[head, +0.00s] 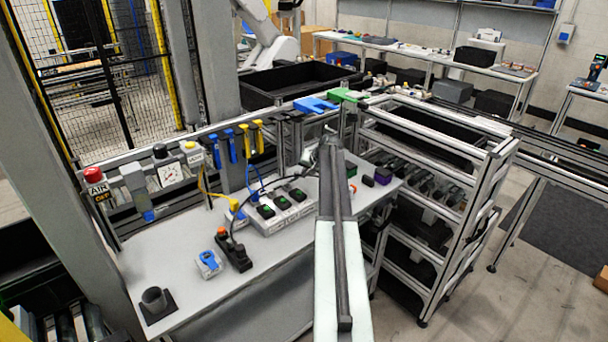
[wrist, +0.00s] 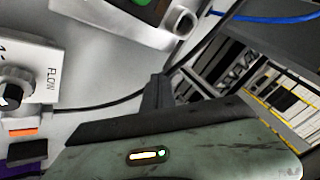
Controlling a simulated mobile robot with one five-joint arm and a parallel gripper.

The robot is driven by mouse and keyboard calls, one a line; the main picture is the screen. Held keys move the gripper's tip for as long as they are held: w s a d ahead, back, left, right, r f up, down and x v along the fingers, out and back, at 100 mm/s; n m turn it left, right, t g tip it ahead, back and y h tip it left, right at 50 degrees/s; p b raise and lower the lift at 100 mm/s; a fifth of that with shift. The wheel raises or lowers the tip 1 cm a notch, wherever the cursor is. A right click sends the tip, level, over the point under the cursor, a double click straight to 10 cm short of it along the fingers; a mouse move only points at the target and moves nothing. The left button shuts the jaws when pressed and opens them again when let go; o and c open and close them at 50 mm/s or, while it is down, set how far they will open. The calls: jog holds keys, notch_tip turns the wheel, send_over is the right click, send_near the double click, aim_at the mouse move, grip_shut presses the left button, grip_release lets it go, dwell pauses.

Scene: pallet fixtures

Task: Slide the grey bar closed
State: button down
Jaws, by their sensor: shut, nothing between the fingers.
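I cannot pick out the grey bar with certainty in either view. In the wrist view, a pale grey piece (wrist: 105,14) with a rounded, tube-like end lies at the top, and I cannot tell whether it is the bar. My gripper (wrist: 157,95) shows there as a dark upright finger shape below and apart from that piece. It is shut and holds nothing. In the head view my arm reaches up the middle over the bench, and its far end (head: 330,148) hides what lies behind it. The fingertips are not clear there.
A white box with a dial marked FLOW (wrist: 24,75) stands at the left of the wrist view. A grey unit with green buttons (head: 287,217) sits on the bench (head: 185,272) left of my arm. A metal rack (head: 470,195) stands at right.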

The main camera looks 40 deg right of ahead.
jog(key=shift+s+d, duration=0.35)
jog(key=shift+s, duration=0.2)
jog(key=shift+s+d, duration=0.3)
jog(key=shift+s, duration=0.25)
jog(key=d+p+v, duration=0.1)
jog(key=p+v, duration=0.7)
jog(key=v, duration=0.2)
jog(key=shift+s, duration=0.45)
jog(key=shift+a, duration=0.1)
